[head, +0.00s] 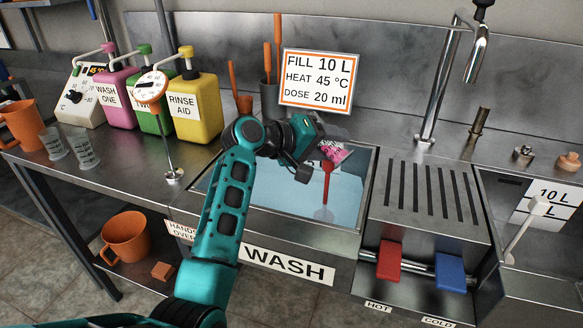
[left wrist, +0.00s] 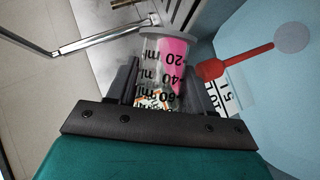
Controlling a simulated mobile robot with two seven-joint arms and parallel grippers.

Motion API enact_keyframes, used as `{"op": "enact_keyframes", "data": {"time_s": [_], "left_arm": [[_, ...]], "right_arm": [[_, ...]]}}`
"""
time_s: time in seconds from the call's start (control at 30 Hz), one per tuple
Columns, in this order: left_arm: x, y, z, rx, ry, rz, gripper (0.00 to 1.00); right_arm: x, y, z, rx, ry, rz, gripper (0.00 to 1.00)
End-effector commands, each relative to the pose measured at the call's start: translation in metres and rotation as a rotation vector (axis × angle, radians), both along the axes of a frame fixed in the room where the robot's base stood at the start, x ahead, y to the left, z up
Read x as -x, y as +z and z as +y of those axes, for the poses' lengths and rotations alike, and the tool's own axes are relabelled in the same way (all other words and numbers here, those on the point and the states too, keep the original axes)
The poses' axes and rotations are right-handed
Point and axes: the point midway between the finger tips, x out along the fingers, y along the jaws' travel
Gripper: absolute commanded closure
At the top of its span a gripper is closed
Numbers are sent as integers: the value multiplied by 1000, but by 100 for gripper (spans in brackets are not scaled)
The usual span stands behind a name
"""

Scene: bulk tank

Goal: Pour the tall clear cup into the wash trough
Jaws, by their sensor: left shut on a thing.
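My left gripper (head: 300,150) is above the wash trough (head: 315,226), shut on the tall clear cup (head: 334,131). The left wrist view shows the cup (left wrist: 160,75) between the fingers, with black ml marks and pink contents towards its mouth. The cup looks tilted over the trough; the gripper partly hides it in the head view. I cannot tell whether any liquid is leaving it. The trough holds pale blue water, and a red long-handled tool (head: 326,178) is in it. My right gripper is out of view.
Pink, green and yellow pump jugs (head: 195,108) stand left of the trough, near a dial thermometer (head: 151,87). Two small clear cups (head: 84,147) and an orange jug (head: 20,125) are further left. A slotted drainboard (head: 430,195) and tall tap (head: 437,90) are at right.

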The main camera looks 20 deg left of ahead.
Motion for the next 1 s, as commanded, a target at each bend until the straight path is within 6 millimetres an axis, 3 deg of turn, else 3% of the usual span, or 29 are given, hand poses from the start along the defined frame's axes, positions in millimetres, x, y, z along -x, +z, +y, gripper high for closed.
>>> {"op": "enact_keyframes", "data": {"time_s": [1.0], "left_arm": [[0,-4,-1,127,-1,56,79]], "right_arm": [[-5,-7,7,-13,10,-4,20]]}}
